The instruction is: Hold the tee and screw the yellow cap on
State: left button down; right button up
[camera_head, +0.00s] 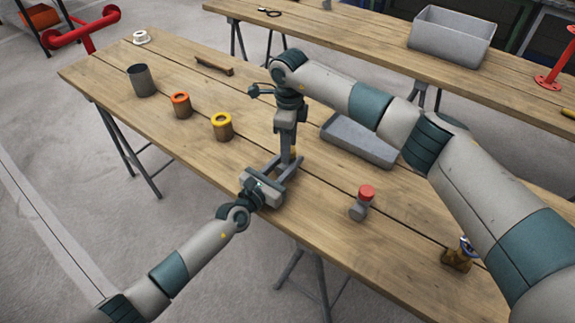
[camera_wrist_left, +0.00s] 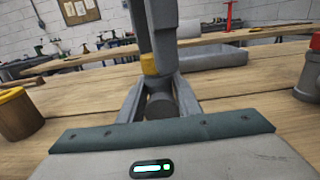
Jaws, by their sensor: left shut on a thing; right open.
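My left gripper (camera_head: 281,168) is low over the wooden table and shut on the grey tee (camera_wrist_left: 160,106), which shows between its fingers in the left wrist view. The yellow cap (camera_wrist_left: 150,64) is just above and behind the tee. Whether their threads touch cannot be told. My right gripper (camera_head: 288,148) points straight down over the left one and is open, with its fingers at the yellow cap. In the head view the cap shows only as a small yellow patch (camera_head: 294,151), and the tee is mostly hidden by my grippers.
On the table (camera_head: 120,78) stand a yellow-rimmed cup (camera_head: 222,127), an orange-rimmed cup (camera_head: 180,105) and a dark cylinder (camera_head: 141,81) to the left. A grey tray (camera_head: 358,140) lies behind my grippers. A red-capped grey fitting (camera_head: 362,203) and a brass fitting (camera_head: 458,256) stand to the right.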

jog(key=shift+f, duration=0.15)
jog(key=c, duration=1.1)
jog(key=shift+m, duration=0.9)
jog(key=o, duration=1.2)
jog(key=shift+o, duration=0.2)
notch_tip(320, 180, up, 12)
